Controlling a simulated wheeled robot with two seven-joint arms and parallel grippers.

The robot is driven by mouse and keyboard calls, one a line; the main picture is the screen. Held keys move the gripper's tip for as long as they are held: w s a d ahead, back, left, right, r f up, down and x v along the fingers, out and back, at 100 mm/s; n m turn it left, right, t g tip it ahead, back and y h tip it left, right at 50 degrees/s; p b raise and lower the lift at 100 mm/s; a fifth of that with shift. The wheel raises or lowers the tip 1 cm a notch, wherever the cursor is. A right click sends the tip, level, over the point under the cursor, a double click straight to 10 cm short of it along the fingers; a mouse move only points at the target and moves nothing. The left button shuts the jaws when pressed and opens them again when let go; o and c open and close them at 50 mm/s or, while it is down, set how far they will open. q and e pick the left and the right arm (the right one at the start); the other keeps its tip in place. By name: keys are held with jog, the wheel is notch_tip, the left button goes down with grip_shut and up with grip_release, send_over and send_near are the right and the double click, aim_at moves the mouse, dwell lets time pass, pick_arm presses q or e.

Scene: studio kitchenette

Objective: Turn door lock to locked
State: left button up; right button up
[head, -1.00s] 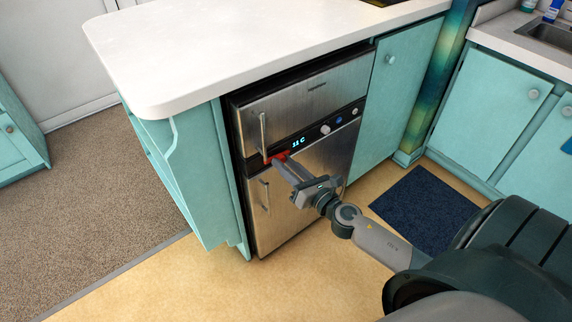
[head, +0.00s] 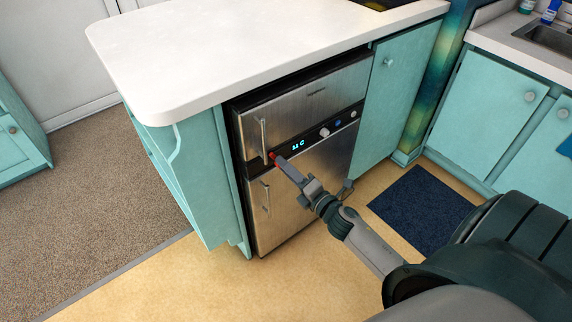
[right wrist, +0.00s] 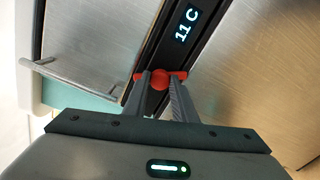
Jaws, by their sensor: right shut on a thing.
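The red door lock (head: 272,155) sits on the dark control strip of the small steel fridge, left of the display. In the right wrist view the lock (right wrist: 159,79) shows a round red middle and a bar reaching out past both fingertips. My right gripper (head: 277,159) is shut on the lock; its two fingers (right wrist: 160,84) lie on either side of the round middle. In the head view the fingertips hide part of the lock. My left gripper is not in view.
The steel fridge (head: 312,180) has an upper door handle (head: 263,138) and a lower one (head: 265,197) close to the lock. The display (head: 298,145) reads 11 C. The white counter (head: 230,50) overhangs above. Open floor lies in front.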

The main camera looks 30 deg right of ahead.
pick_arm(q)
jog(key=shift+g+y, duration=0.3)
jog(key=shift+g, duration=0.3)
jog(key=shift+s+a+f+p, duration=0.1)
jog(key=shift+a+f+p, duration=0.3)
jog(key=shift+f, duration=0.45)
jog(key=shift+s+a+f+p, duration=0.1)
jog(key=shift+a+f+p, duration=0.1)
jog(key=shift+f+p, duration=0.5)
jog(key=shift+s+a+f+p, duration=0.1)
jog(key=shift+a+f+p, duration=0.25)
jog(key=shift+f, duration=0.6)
pick_arm(e)
jog(key=shift+m, duration=3.1)
jog(key=o, duration=1)
jog(key=shift+o, duration=0.2)
